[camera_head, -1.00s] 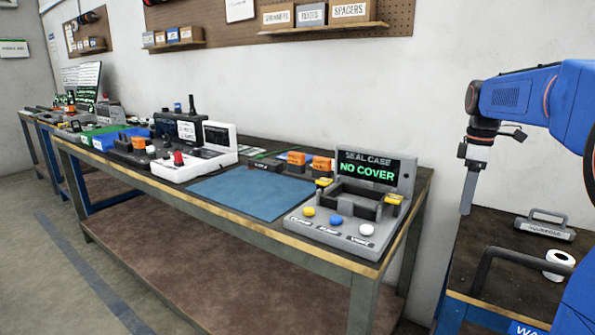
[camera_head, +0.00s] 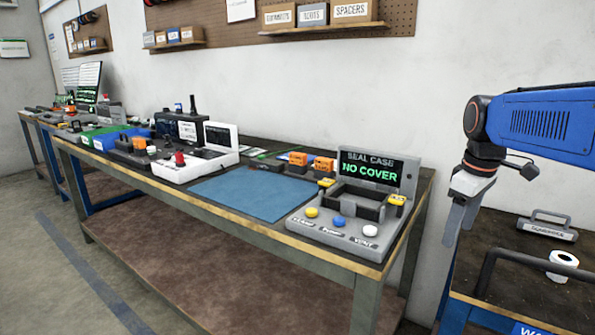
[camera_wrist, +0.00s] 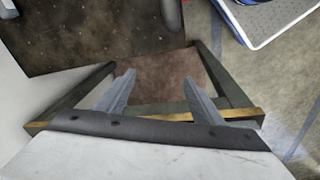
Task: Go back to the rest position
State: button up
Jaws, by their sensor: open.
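My gripper (camera_head: 461,222) hangs at the right in the head view, pointing down, in front of the white wall and right of the long workbench. It is empty. In the wrist view my gripper (camera_wrist: 161,92) shows two grey fingers spread apart with nothing between them, above a bench frame with a brown lower shelf (camera_wrist: 160,75). The seal case station (camera_head: 350,205) stands at the right end of the workbench, apart from my gripper. Its screen (camera_head: 370,170) reads "SEAL CASE NO COVER".
A dark-topped cart (camera_head: 505,255) at the right holds a grey handled block (camera_head: 546,229) and a white tape roll (camera_head: 562,263). The workbench carries a blue mat (camera_head: 253,192) and a white console (camera_head: 195,162). Bare floor (camera_head: 60,270) lies at the left front.

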jog(key=s+a+f+m+t, duration=0.1)
jog(key=s+a+f+m, duration=0.2)
jog(key=s+f, duration=0.3)
jog(key=s+a+f+m+t, duration=0.2)
jog(key=s+a+f+m, duration=0.2)
jog(key=s, duration=0.9)
jog(key=shift+s+a+f, duration=0.2)
jog(key=shift+a+f, duration=0.2)
jog(key=shift+f, duration=1.35)
